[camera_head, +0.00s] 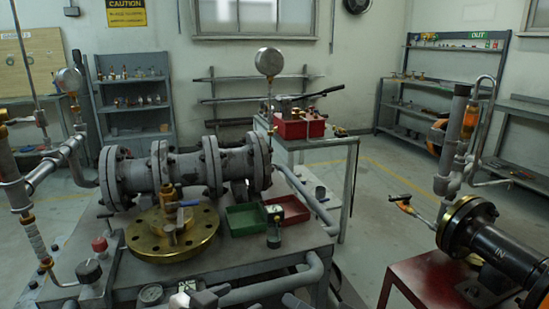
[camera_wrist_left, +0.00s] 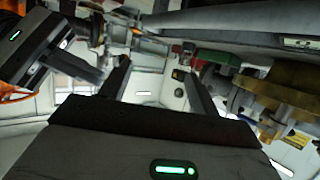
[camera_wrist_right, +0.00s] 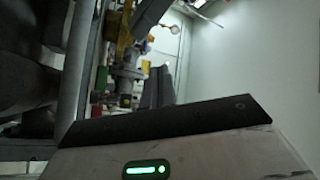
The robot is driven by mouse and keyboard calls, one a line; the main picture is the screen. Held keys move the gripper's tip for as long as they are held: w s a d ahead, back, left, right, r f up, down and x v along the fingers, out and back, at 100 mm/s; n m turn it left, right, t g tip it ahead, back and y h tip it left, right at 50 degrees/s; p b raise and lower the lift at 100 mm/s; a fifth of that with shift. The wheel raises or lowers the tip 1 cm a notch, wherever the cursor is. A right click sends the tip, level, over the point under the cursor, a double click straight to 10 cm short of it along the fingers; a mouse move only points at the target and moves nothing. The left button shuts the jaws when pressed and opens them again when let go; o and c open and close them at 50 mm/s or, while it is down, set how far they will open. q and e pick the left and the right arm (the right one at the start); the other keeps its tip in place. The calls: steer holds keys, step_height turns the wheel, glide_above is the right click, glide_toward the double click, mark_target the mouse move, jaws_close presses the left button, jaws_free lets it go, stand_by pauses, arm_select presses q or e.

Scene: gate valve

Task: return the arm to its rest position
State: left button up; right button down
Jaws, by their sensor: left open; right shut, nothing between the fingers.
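In the left wrist view my left gripper (camera_wrist_left: 158,80) has its two dark fingers spread apart with nothing between them. In the right wrist view my right gripper (camera_wrist_right: 158,84) has its fingers together and holds nothing. In the head view, pale and dark parts at the bottom edge are cut off, and I cannot tell my grippers clearly there. Neither gripper visibly touches these.
A green tray (camera_head: 243,221) and a red tray (camera_head: 290,207) sit on the bench beside a small gauge device (camera_head: 273,238). A red stand (camera_head: 430,284) with a black pipe (camera_head: 500,250) is at right. Floor between bench and stand is clear.

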arm_select(q)
steer(key=s+a+f+n+y, duration=0.2)
steer(key=s+a+f, duration=0.1)
steer(key=s+f, duration=0.3)
steer(key=s+a+f+n+y, duration=0.2)
steer(key=s+a+f+n, duration=0.1)
steer(key=s+f, duration=0.4)
steer(key=s, duration=0.2)
steer(key=shift+s+a+y, duration=0.2)
steer(key=shift+s+y, duration=0.1)
steer(key=shift+y, duration=0.1)
arm_select(e)
steer(key=s+d+f+h, duration=0.4)
steer(key=s+f+h, duration=0.2)
steer(key=f+h, duration=0.1)
steer(key=s+d+f+n+h, duration=0.1)
steer(key=s+d+f+h, duration=0.4)
steer(key=s+f+h, duration=0.2)
steer(key=shift+s+d+f, duration=0.3)
steer(key=shift+f, duration=0.1)
